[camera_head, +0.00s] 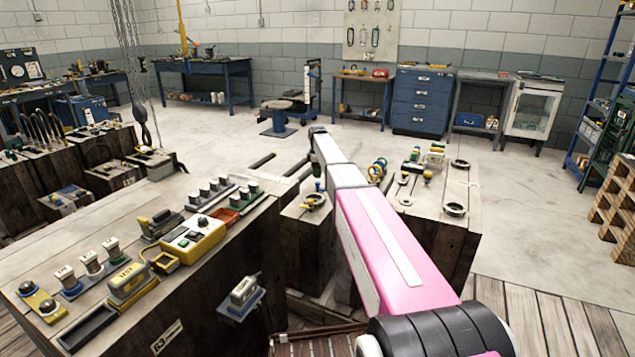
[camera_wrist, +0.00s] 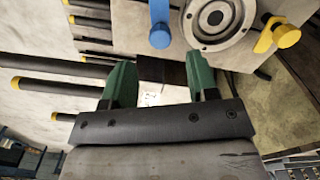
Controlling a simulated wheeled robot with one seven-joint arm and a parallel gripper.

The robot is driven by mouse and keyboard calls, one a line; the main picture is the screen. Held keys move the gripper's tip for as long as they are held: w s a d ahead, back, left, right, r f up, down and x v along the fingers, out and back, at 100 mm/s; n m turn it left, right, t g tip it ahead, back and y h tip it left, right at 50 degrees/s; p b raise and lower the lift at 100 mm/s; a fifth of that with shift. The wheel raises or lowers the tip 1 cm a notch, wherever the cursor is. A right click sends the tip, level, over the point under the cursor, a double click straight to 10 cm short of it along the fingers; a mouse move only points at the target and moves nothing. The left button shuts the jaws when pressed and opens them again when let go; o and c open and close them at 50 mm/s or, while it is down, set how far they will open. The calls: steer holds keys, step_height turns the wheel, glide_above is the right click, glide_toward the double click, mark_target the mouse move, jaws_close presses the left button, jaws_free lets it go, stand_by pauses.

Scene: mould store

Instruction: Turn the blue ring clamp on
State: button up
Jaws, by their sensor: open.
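In the wrist view a blue lever (camera_wrist: 160,24) with a rounded end hangs at the top middle, beside a grey round ring plate (camera_wrist: 188,22) with a dark centre. A yellow-ended lever (camera_wrist: 266,44) is on the plate's other side. In the head view this ring fitting (camera_head: 315,201) seems to sit on a timber block, partly beside my arm. My gripper (camera_wrist: 160,70) has two green fingers, apart and empty. The blue lever is beyond the fingertips in the picture, roughly between them, and not touched. In the head view my gripper is not clearly seen.
Dark bars with yellow ends (camera_wrist: 55,87) stick out at left in the wrist view. In the head view a timber bench (camera_head: 225,270) with switches and clamps stands left of my arm. Another block at right bears a dark ring (camera_head: 455,208). The floor beyond is open.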

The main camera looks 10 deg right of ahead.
steer(key=shift+f, duration=2.6)
steer(key=c, duration=0.9)
